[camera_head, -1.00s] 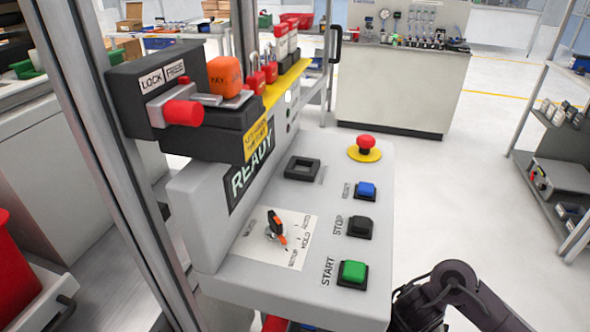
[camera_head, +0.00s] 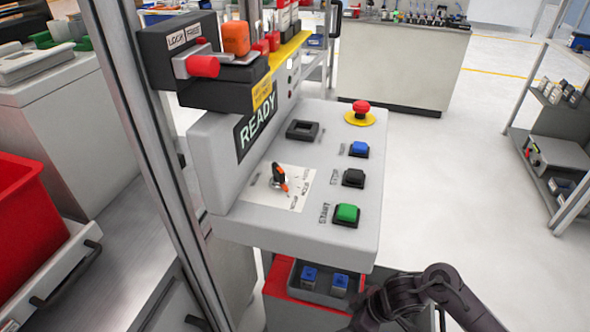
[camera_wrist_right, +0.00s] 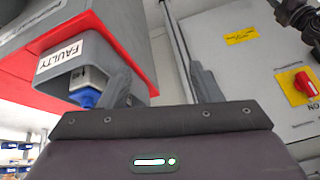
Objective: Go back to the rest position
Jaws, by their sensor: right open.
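My right arm (camera_head: 430,290) is dark and comes in at the bottom right of the head view, in front of and below the control panel. In the right wrist view my right gripper (camera_wrist_right: 163,80) has its two grey fingers spread apart with nothing between them. The left finger overlaps a grey box labelled FAULTY (camera_wrist_right: 75,62) in the picture; I cannot tell whether they touch. My left gripper is not in view.
The control panel (camera_head: 250,222) has a green START button (camera_head: 346,214) and a red emergency stop (camera_head: 360,108). Below it, a grey tray (camera_head: 318,297) holds two blue-topped parts. A metal post (camera_head: 150,150) stands left. Open floor (camera_head: 455,180) lies right.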

